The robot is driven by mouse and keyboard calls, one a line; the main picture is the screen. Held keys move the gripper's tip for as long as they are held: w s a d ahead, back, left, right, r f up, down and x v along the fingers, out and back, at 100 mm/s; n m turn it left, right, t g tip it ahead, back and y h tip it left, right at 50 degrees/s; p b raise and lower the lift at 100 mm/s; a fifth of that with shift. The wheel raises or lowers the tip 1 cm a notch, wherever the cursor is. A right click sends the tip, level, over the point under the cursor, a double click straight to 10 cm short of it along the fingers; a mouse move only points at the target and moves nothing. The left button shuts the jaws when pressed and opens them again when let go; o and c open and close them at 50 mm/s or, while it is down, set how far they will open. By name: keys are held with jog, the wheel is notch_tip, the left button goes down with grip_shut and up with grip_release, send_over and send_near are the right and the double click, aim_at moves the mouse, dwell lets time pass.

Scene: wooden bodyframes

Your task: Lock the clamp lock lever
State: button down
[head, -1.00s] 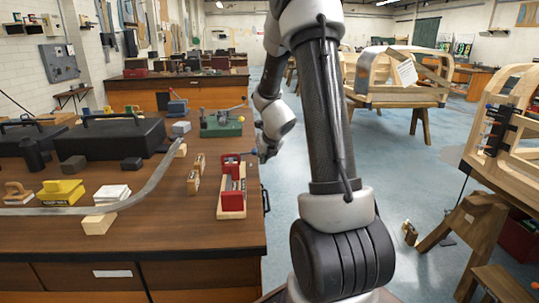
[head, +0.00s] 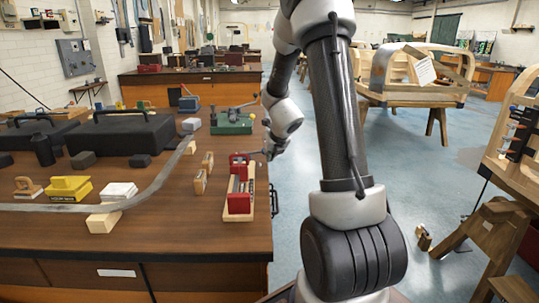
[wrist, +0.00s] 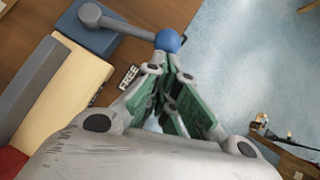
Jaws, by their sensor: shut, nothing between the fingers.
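The clamp (head: 246,184) has red blocks on a pale wooden base and stands near the right edge of the front bench. In the wrist view, the wooden base (wrist: 62,90) lies at left with a blue block (wrist: 86,30) at its end. A grey lever (wrist: 125,27) reaches right from that block and ends in a blue ball knob (wrist: 168,41). A "FREE" label (wrist: 128,77) lies below the lever. My gripper (wrist: 172,62) is shut and empty, its tips right by the knob; I cannot tell whether they touch. It shows small beside the clamp in the head view (head: 267,153).
The bench (head: 160,238) also carries a curved metal strip (head: 130,199), small wooden blocks (head: 203,175), a yellow block (head: 69,188) and black cases (head: 122,137). A green-based device (head: 232,122) stands behind the clamp. Open blue floor lies right of the bench.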

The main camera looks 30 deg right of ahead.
jog(key=shift+w+d+n, duration=0.25)
jog(key=shift+n, duration=0.05)
jog(key=w+n+y, duration=0.1)
jog(key=n, duration=0.1)
jog(key=w+d+n+y, duration=0.1)
jog(key=w+n+y, duration=0.1)
jog(key=w+d+n+y, duration=0.1)
jog(key=w+n, duration=0.1)
jog(key=shift+d, duration=0.2)
jog(key=w+n+g+y, duration=0.1)
jog(key=w+n+y, duration=0.1)
jog(key=shift+w+f+n, duration=0.1)
jog(key=shift+w+n, duration=0.1)
jog(key=shift+n, duration=0.2)
jog(key=w+n+g+y, duration=0.1)
jog(key=w+n, duration=0.1)
jog(key=shift+w+a+n, duration=0.1)
jog(key=shift+a+n, duration=0.05)
jog(key=shift+n, duration=0.15)
jog(key=shift+w+a+n+g+y, duration=0.35)
jog(key=shift+w+n+g+y, duration=0.25)
jog(key=shift+w+n+g, duration=0.25)
jog(key=shift+w+a+t, duration=0.25)
jog(key=shift+w, duration=0.1)
